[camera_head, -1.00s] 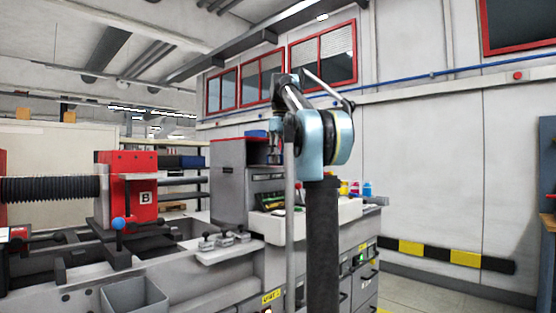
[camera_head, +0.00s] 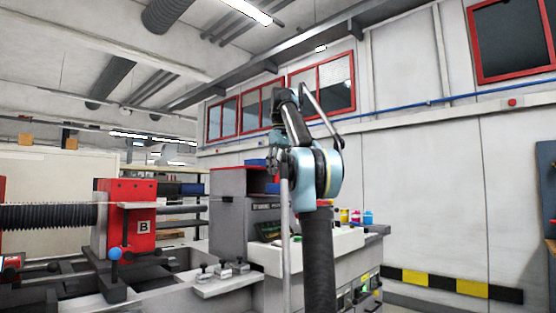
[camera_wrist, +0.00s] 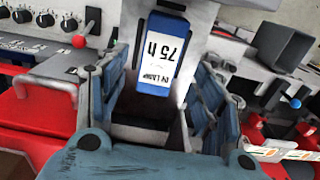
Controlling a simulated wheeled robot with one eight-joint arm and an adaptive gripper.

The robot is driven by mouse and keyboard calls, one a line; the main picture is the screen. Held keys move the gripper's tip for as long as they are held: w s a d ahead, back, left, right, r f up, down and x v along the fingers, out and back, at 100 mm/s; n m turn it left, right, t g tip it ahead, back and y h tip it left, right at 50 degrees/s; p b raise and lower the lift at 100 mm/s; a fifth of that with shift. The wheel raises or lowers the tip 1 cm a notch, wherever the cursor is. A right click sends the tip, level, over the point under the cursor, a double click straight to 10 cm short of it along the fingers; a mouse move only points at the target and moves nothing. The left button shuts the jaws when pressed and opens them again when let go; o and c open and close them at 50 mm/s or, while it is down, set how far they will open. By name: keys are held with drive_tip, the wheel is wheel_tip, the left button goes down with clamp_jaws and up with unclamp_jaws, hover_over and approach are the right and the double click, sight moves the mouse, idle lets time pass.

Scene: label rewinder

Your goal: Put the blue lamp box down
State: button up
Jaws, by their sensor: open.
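The blue lamp box (camera_wrist: 166,28), with a white label reading "UV LAMP 75 h", shows at the upper middle of the wrist view, between the fingers. My gripper (camera_wrist: 155,90) is open, with one blue-grey finger on each side of the box and visible gaps beside it. What the box rests on is hard to tell. In the head view my gripper (camera_head: 277,165) hangs beside the grey cabinet with a red top; its fingers are too small to read there. A small blue patch (camera_head: 258,162) on that cabinet cannot be identified for certain.
The grey cabinet (camera_head: 228,200) stands close to my gripper. The red machine block marked B (camera_head: 132,220) and a black ribbed shaft (camera_head: 45,216) are at left. Small coloured bottles (camera_head: 356,216) stand on the white counter behind my arm. A red knob (camera_wrist: 78,41) shows in the wrist view.

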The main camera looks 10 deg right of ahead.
wheel_tip(320, 180, up, 4)
drive_tip(key=shift+w+r, duration=0.1)
drive_tip(key=shift+r, duration=0.8)
idle(0.3)
